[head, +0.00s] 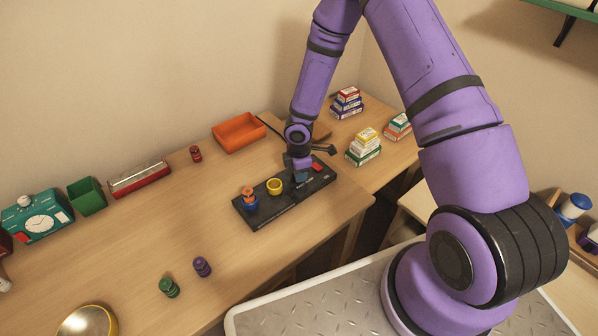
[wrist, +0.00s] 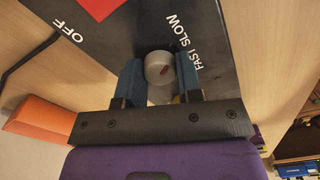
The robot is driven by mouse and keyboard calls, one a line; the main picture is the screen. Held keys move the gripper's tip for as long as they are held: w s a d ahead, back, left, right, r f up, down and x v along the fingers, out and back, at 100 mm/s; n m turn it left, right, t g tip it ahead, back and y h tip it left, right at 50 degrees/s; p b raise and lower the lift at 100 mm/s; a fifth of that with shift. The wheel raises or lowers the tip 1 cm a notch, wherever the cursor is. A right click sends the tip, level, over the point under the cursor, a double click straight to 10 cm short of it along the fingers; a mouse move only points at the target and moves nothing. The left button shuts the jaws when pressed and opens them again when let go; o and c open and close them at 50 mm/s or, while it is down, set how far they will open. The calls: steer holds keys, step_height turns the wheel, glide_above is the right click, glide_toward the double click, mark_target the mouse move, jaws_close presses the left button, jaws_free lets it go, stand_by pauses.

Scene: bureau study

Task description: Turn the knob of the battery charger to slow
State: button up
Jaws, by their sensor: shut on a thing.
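The battery charger is a long black panel that lies flat on the desk in the head view (head: 262,217); it also fills the upper part of the wrist view (wrist: 215,30). White OFF lettering is at the left of the knob, and FAST and SLOW are at the right. My gripper (wrist: 159,75) is shut on the knob, with one blue finger on each side. In the head view, my gripper (head: 300,178) hides the knob.
An orange-and-blue piece (head: 249,198) and a yellow ring-shaped piece (head: 274,186) are on the charger. An orange bin (head: 238,133) stands behind it. Stacked small boxes (head: 364,147) are at the right. Green (head: 169,288) and purple (head: 202,267) pieces stand at the front, with clear desk around.

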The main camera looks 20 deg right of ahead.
stand_by(0.3)
steer(key=o, duration=0.9)
steer(key=shift+o, duration=0.2)
steer(key=shift+r, duration=0.15)
step_height(320, 180, up, 11)
steer(key=shift+f, duration=0.2)
steer(key=shift+r, duration=0.1)
steer(key=s+d+r+m+t+h, duration=0.1)
steer(key=s+d+r+m, duration=0.15)
steer(key=r, duration=0.65)
steer(key=s+d+r+m+t+h, duration=0.1)
steer(key=s+d+r+m, duration=0.15)
steer(key=r, duration=0.65)
steer(key=s+d+r+m+h, duration=0.1)
steer(key=s+d+r+m, duration=0.15)
steer(key=r, duration=0.55)
steer(key=s+r+m+t+y, duration=0.1)
steer(key=s+r+m, duration=0.4)
steer(key=s, duration=0.6)
steer(key=s+r+m+t+y, duration=0.2)
steer(key=s+r+m, duration=0.2)
steer(key=s+r, duration=0.4)
steer(key=s, duration=0.3)
steer(key=shift+a+r+m, duration=0.3)
steer(key=shift+r+m, duration=0.05)
steer(key=shift+r, duration=0.05)
